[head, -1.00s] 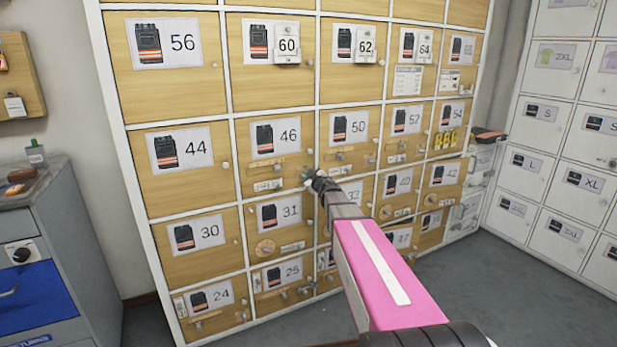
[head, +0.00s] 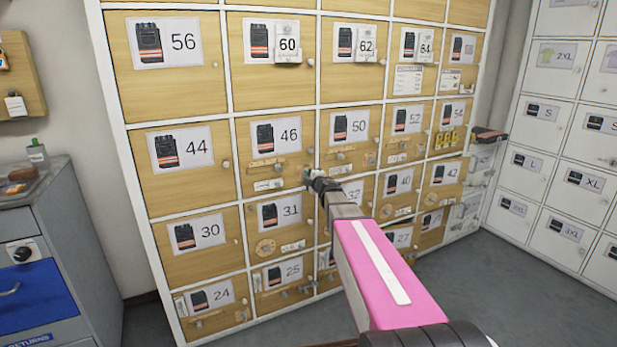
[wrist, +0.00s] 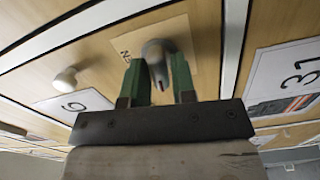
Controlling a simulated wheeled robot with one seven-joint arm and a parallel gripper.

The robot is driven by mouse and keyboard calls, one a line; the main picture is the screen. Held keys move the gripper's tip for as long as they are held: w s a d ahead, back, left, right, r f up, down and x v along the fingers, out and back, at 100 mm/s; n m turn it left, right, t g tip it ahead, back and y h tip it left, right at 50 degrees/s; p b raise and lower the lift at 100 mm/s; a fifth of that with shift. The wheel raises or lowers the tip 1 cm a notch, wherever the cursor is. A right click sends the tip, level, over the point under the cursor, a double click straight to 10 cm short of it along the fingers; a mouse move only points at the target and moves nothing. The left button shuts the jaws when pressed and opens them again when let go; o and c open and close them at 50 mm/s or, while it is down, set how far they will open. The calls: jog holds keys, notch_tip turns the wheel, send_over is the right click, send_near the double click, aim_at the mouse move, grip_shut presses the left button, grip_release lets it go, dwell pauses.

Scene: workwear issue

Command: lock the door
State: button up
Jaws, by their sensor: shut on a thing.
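The door labelled 46 (head: 212,142) is a pale wooden locker door in the middle of the wall of lockers, and it looks closed. My gripper (head: 309,177) is at its lower right corner. In the wrist view, the green fingers of my gripper (wrist: 158,72) are on either side of a grey turn piece (wrist: 155,48) with a small red mark. They are shut on this piece, which sits over a tan plate (wrist: 125,47) with partly hidden lettering. A round white knob (wrist: 65,78) is on the door beside the number card. In the head view, my gripper hides the turn piece.
Door 31 (head: 247,228) is below, and door 50 (head: 368,160) is to the right. A grey cabinet with a blue drawer (head: 32,295) stands at the left. White lockers (head: 545,150) stand at the right. Grey floor (head: 480,290) is clear between.

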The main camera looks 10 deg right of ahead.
jog(key=shift+n, duration=0.7)
jog(key=o, duration=0.8)
jog(key=shift+c, duration=0.2)
jog(key=v, duration=1)
jog(key=shift+s, duration=0.4)
jog(key=shift+d, duration=0.1)
